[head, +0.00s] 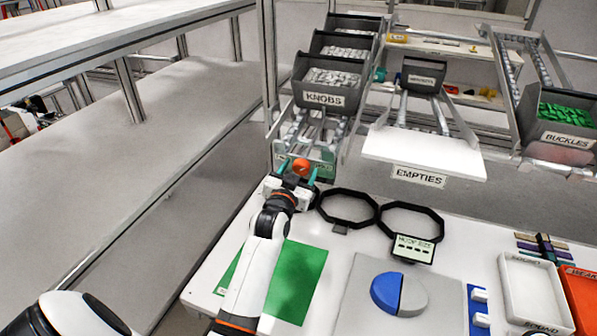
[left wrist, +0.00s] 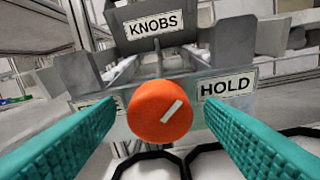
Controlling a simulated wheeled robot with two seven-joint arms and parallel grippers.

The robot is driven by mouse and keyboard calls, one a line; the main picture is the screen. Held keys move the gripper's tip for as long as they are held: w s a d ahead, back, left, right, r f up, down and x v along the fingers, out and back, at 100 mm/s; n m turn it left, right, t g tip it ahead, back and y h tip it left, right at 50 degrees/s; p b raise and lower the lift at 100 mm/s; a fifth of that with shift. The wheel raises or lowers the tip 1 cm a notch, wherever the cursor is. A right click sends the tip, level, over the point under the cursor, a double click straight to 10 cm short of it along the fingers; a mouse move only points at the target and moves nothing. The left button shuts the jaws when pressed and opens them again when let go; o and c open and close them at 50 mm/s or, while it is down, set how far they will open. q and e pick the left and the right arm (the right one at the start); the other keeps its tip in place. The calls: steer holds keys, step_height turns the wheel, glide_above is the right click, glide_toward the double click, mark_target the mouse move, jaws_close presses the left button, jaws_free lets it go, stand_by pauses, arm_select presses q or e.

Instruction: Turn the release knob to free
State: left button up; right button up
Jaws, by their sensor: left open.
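The release knob (head: 301,165) is a round orange dial on the front plate below the KNOBS bin. It also shows in the left wrist view (left wrist: 160,111), with a white mark slanting up to the right, toward the HOLD label (left wrist: 227,86). A second label (left wrist: 97,103) sits left of the knob, mostly hidden by a finger. My left gripper (head: 297,172) is open at the knob. In the left wrist view its teal fingers stand on both sides of the knob, with visible gaps. My right gripper is not in view.
The KNOBS bin (head: 330,84) sits above the plate. A white EMPTIES shelf (head: 424,150) is to the right. Two black rings (head: 347,223), a green mat (head: 299,283) and a blue-and-grey disc (head: 386,293) lie on the white table. A steel post (head: 268,60) stands left of the bins.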

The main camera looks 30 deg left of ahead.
arm_select(q)
steer(key=shift+c, duration=0.5)
steer(key=c, duration=0.9)
steer(key=shift+o, duration=0.2)
